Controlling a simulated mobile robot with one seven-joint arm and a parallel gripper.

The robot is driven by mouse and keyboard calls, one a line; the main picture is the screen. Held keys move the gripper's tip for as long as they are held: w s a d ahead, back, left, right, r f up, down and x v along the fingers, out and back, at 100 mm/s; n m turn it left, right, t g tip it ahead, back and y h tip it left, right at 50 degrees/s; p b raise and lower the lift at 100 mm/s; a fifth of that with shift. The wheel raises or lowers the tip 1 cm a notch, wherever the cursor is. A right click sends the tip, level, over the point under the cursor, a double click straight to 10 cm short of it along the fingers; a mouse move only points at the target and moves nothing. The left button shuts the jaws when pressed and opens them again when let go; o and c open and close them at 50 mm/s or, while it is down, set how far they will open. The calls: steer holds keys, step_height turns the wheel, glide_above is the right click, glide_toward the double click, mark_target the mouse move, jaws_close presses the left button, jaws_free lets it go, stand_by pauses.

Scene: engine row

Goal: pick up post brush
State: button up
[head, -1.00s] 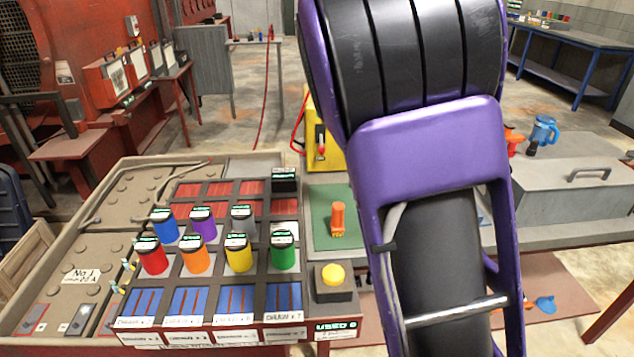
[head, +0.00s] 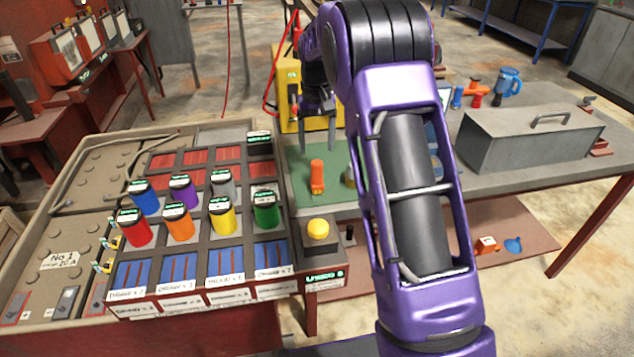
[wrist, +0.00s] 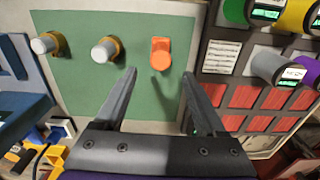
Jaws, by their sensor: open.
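On a green mat (head: 301,198) stands an upright orange handled piece (head: 317,176), which may be the post brush; I cannot tell for sure. In the wrist view this orange piece (wrist: 161,53) lies just beyond the gap between my fingertips, with two pale-topped pieces with yellow bases, (wrist: 104,50) and (wrist: 45,43), to its left. In the head view my arm hides most of those. My gripper (head: 318,143) is open and empty, pointing down above and behind the orange piece. My gripper's spread fingers (wrist: 158,75) also show in the wrist view, not touching anything.
Left of the mat is a rack with several coloured cylinders (head: 179,222). A yellow button (head: 318,229) sits in front. A yellow box (head: 287,90) stands behind the mat. A grey toolbox (head: 530,140) and a blue mug (head: 508,85) are on the right.

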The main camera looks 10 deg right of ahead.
mark_target(317, 172)
step_height(317, 172, down, 4)
steer(key=shift+r, duration=0.2)
steer(key=shift+s+f, duration=0.15)
steer(key=shift+f, duration=1.2)
steer(key=shift+s+f, duration=0.15)
steer(key=shift+f, duration=1.2)
jaws_close()
